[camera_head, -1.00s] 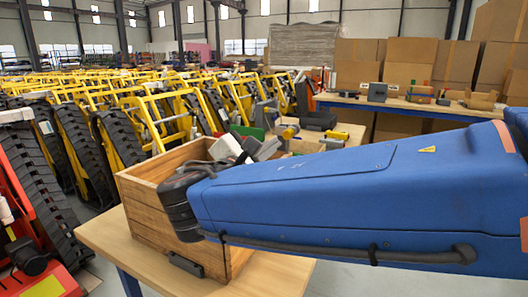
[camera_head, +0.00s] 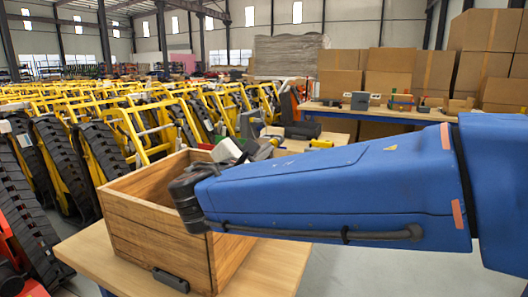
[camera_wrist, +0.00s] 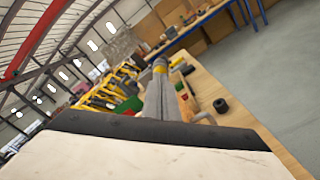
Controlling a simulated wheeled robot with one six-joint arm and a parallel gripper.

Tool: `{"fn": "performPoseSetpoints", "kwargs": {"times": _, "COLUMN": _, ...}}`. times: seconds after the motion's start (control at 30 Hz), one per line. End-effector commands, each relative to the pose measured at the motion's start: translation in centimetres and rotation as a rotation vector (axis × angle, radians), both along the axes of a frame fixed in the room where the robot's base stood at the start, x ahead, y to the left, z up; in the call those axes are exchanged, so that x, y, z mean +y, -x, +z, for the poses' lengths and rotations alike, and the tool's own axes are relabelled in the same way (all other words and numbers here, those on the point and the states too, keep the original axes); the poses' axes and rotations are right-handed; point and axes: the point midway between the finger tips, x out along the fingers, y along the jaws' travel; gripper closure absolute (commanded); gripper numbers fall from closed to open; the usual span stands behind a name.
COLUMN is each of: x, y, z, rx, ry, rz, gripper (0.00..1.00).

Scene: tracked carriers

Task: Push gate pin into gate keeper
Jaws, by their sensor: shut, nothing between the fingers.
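My gripper (camera_wrist: 162,92) shows in the wrist view as grey fingers, closed together with nothing visible between them. It points away over a wooden tabletop (camera_wrist: 262,140). In the head view my blue arm spans the right side, and its end hides much of what lies behind the wooden box. A yellow-ended part (camera_head: 320,143) lies on the workbench beyond the arm; I cannot tell if it is the gate pin. I cannot make out the gate keeper with certainty in either view.
An open wooden box (camera_head: 150,225) stands on the near table (camera_head: 262,280), just left of my arm. A black round part (camera_wrist: 221,105) sits on the tabletop. A back bench (camera_head: 385,112) holds several small items. Rows of yellow-framed tracked carriers (camera_head: 60,150) fill the left.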

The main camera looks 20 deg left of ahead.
Motion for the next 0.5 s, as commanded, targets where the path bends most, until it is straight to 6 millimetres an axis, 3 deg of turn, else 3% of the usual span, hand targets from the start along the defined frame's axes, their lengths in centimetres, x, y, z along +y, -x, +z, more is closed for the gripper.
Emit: {"fn": "performPoseSetpoints", "kwargs": {"times": 0.5, "x": -0.07, "y": -0.6, "z": -0.01, "rx": 0.0, "ry": 0.0, "rz": 0.0, "gripper": 1.0}}
